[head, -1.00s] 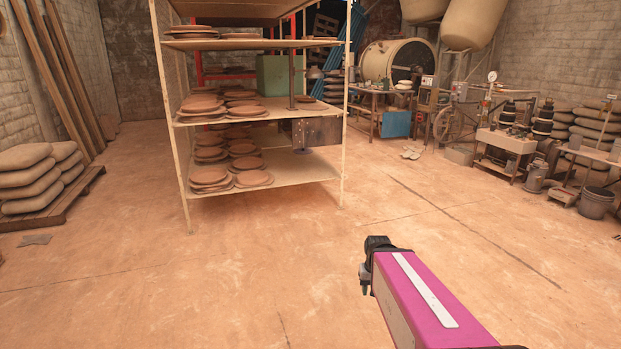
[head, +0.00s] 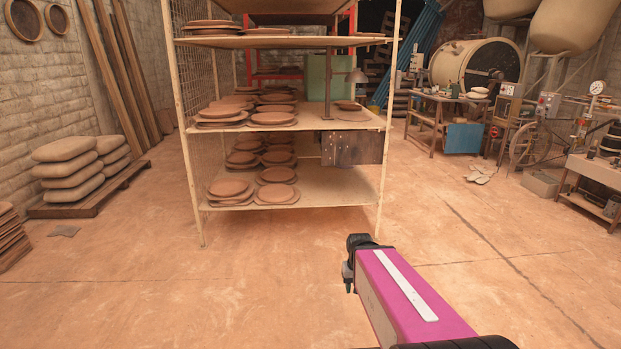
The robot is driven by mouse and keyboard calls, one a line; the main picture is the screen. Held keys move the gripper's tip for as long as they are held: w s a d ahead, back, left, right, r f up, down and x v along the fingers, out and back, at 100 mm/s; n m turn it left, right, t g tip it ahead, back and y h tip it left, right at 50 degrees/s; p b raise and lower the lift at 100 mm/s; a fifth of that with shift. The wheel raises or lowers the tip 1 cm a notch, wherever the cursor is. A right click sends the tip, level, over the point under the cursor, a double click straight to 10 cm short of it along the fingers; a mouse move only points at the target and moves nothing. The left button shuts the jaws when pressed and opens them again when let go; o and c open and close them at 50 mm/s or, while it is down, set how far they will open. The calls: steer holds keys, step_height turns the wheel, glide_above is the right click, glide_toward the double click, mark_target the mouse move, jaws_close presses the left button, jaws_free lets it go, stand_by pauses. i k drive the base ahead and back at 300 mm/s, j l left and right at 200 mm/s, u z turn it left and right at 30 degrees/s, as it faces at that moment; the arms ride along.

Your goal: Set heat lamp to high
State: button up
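A dark brown box or panel (head: 352,149) hangs just under that board below the lamp. I cannot make out its controls or any setting. My gripper (head: 349,282) is at the end of my magenta arm, low in the middle of the head view. It is well short of the rack, over bare floor. Its fingers are too small and dark to tell open from shut.
The shelving rack (head: 201,208) holds several clay plates (head: 276,175). Stacked sacks on a pallet (head: 66,209) lie at the left wall. A workbench (head: 425,118) and a large drum (head: 462,65) stand at the back right. The floor before the rack is clear.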

mark_target(355, 76)
steer(key=i+l, duration=1.75)
steer(key=i+u, duration=0.05)
